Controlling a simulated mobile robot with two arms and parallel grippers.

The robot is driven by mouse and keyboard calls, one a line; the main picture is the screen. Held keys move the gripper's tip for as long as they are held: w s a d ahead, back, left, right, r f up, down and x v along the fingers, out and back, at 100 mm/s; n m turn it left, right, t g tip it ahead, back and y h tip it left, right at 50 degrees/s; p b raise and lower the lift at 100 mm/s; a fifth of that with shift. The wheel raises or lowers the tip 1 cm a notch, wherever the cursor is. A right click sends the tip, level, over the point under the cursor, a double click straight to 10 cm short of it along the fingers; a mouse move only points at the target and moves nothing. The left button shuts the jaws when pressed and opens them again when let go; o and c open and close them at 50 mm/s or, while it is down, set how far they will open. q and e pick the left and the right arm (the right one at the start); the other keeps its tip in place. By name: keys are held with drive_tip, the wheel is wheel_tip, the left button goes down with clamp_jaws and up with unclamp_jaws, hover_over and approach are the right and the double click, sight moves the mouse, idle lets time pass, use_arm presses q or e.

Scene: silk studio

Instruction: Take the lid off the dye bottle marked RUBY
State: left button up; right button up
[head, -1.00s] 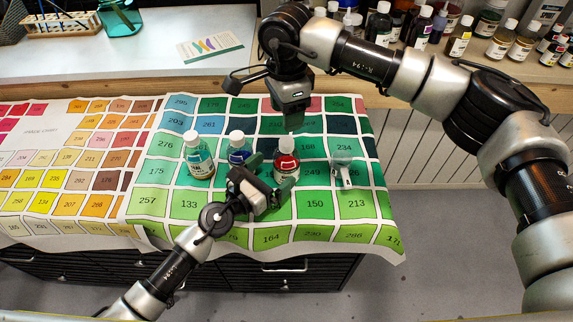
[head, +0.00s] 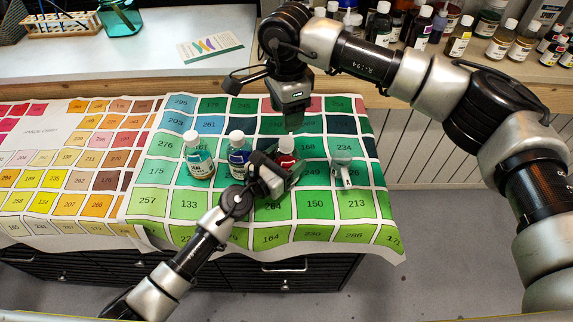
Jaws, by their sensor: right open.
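A red dye bottle (head: 286,146) with a white lid stands upright on the printed cloth; its lettering is too small to read. A blue bottle (head: 238,157) and a teal bottle (head: 200,162), both white-lidded, stand to its left. My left gripper (head: 284,168) is at the red bottle and hides its lower body and label; I cannot tell whether its fingers are closed on the glass. My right gripper (head: 291,122) is open, pointing down just above the red bottle's lid. The lid is on the bottle.
A small clear vessel with a white label (head: 342,172) lies on the cloth to the right. The colour-chart cloth (head: 315,220) hangs over the table's front edge. Many bottles (head: 459,36) stand on the back shelf. The cloth left of the teal bottle is clear.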

sight(286, 141)
use_arm(q)
clamp_jaws()
use_arm(e)
drive_tip(key=m, duration=0.3)
drive_tip(key=shift+m, duration=0.3)
drive_tip(key=m, duration=0.3)
drive_tip(key=shift+m, duration=0.4)
drive_tip(key=m, duration=0.3)
drive_tip(key=shift+m, duration=0.4)
drive_tip(key=m, duration=0.3)
drive_tip(key=shift+m, duration=0.4)
drive_tip(key=m, duration=0.3)
drive_tip(key=shift+m, duration=0.4)
drive_tip(key=m, duration=0.3)
drive_tip(key=shift+m, duration=0.3)
drive_tip(key=m, duration=0.3)
drive_tip(key=shift+m, duration=0.4)
drive_tip(key=m, duration=0.4)
drive_tip(key=shift+m, duration=0.3)
drive_tip(key=shift+f+m, duration=0.3)
drive_tip(key=shift+f, duration=0.05)
wheel_tip(286, 141, down, 7)
drive_tip(key=shift+f, duration=0.15)
